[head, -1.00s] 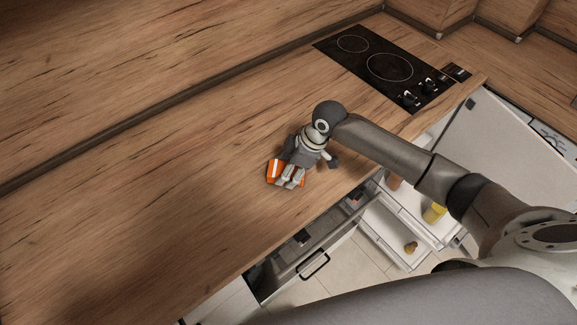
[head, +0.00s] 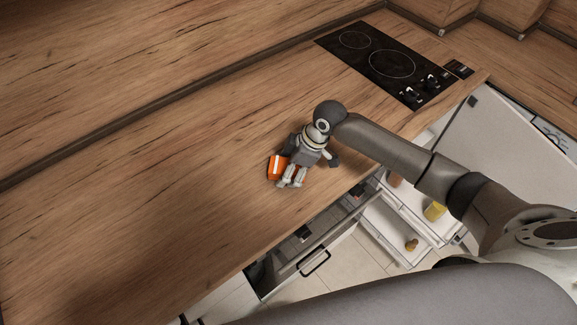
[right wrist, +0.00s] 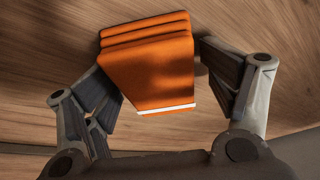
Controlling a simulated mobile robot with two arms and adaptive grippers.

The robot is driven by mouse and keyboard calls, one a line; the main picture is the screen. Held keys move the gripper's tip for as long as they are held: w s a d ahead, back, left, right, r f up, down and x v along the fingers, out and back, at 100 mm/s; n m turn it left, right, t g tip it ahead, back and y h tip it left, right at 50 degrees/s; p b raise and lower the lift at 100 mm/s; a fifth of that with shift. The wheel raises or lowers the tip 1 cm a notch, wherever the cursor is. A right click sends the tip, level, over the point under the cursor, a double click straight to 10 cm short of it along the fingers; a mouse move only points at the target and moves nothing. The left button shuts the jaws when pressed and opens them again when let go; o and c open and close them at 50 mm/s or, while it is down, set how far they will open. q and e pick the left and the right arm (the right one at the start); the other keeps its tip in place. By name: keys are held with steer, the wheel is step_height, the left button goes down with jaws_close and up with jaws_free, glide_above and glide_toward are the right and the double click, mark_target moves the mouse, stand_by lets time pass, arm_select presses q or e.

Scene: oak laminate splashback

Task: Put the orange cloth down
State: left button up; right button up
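The orange cloth (head: 276,168), folded into layers with a white stripe, is beside my right gripper's fingers in the head view, low over the counter. In the right wrist view the cloth (right wrist: 150,65) is between the two fingers, askew, its layered edge at the top and white edge at the bottom. My right gripper (head: 291,183) points down at the counter; in the right wrist view its fingers (right wrist: 158,85) are spread wide. A narrow gap shows on the cloth's right; the left finger is close to its edge. I cannot tell whether the cloth fully rests on the counter. My left gripper is not in view.
The wooden counter (head: 150,190) is clear to the left. A black hob (head: 390,62) is at the back right. Below the front edge, an open drawer (head: 310,262) and an open appliance (head: 400,225) holding a yellow item (head: 434,211) stick out.

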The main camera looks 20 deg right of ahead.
steer(key=shift+d+r, duration=0.15)
steer(key=shift+r, duration=0.25)
steer(key=b+v, duration=0.1)
steer(key=v, duration=1.1)
steer(key=shift+r+b, duration=0.2)
steer(key=shift+b, duration=0.15)
